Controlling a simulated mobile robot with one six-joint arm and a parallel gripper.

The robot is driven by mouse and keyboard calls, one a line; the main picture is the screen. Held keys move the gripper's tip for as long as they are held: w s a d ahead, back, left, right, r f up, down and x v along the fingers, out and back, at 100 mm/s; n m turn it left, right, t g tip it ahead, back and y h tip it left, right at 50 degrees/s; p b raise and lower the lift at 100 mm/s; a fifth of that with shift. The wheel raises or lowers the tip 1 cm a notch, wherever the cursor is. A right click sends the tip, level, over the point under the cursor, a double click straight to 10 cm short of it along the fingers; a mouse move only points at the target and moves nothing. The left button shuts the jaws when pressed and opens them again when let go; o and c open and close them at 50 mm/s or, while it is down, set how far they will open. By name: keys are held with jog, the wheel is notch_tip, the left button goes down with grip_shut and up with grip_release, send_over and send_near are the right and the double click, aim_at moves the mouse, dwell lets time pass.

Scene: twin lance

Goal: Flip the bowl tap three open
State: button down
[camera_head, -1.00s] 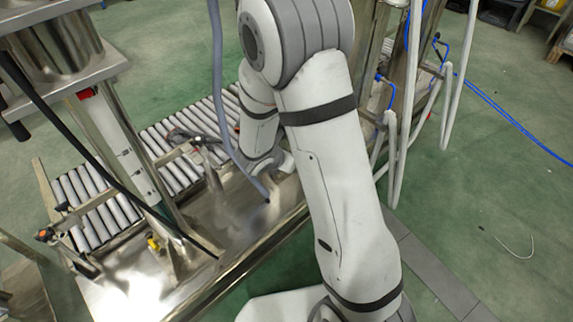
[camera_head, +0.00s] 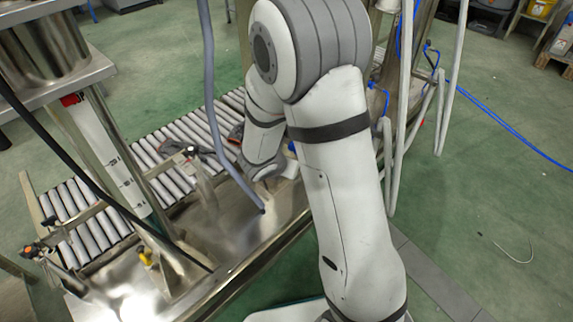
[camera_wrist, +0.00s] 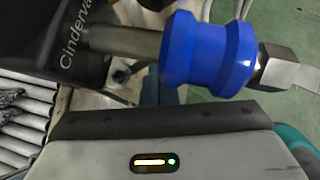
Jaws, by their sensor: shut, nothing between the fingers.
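In the wrist view a bright blue, waisted spool-shaped part (camera_wrist: 208,55) sits on a grey metal rod, with a steel hex nut and flat steel piece at its right end. I cannot tell for sure whether it belongs to bowl tap three. My gripper (camera_wrist: 160,121) shows as a grey body with a dark strip along the lower part of the wrist view. It is shut and empty, just below the blue part in the picture; any contact cannot be told. In the head view my arm hides most of the gripper. A steel bowl (camera_head: 40,45) stands at upper left.
A roller conveyor (camera_head: 85,215) runs beside a steel bench top (camera_head: 235,215). A grey hose (camera_head: 215,100) hangs in front of it, left of my arm. White pipes and blue hoses (camera_head: 510,120) are at right. The green floor at right is mostly clear.

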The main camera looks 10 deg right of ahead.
jog(key=shift+a, duration=0.1)
dwell(0.3)
jog(key=shift+w+a, duration=0.15)
jog(key=shift+a, duration=0.55)
jog(key=s+a+r+p, duration=0.2)
jog(key=s+r, duration=0.5)
jog(key=s, duration=0.4)
jog(key=shift+a+p, duration=0.15)
jog(key=shift+p, duration=0.7)
